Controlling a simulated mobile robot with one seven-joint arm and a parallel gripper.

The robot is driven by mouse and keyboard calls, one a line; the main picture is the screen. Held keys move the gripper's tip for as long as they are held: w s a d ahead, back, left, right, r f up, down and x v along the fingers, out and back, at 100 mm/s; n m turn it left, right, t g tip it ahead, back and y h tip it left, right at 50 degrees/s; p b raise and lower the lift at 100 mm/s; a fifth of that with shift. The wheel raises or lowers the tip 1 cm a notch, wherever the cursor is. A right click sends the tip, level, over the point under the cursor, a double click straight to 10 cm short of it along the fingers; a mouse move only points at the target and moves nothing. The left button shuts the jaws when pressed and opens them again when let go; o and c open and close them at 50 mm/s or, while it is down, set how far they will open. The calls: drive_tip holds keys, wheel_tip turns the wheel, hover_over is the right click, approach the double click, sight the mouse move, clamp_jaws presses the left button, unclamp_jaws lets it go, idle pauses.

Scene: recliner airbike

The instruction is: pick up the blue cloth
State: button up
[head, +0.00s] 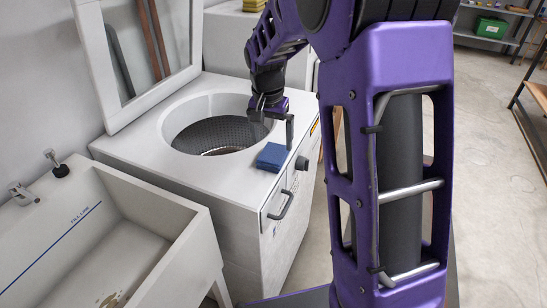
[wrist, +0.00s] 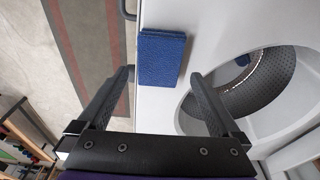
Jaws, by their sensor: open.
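The blue cloth (head: 271,157) is a folded, flat block lying on the white washer's top, by its front edge and beside the round drum opening. In the wrist view the blue cloth (wrist: 160,57) lies beyond my fingertips, roughly in line with the gap between them. My gripper (head: 274,123) is open and empty, just above and behind the cloth in the head view. Its two black fingers are spread wide in the wrist view (wrist: 161,79). I see no contact with the cloth.
A sink (head: 105,230) is at the left. A green bin (head: 490,27) sits on a far shelf.

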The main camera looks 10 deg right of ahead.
sight(273, 152)
drive_tip(key=f, duration=0.3)
drive_tip(key=f+b, duration=0.1)
drive_tip(key=f, duration=0.1)
drive_tip(key=shift+w+d, duration=0.3)
drive_tip(key=shift+w, duration=0.1)
drive_tip(key=c, duration=1.1)
wheel_tip(273, 152, up, 10)
drive_tip(key=shift+r+p, duration=0.1)
drive_tip(key=shift+p, duration=0.8)
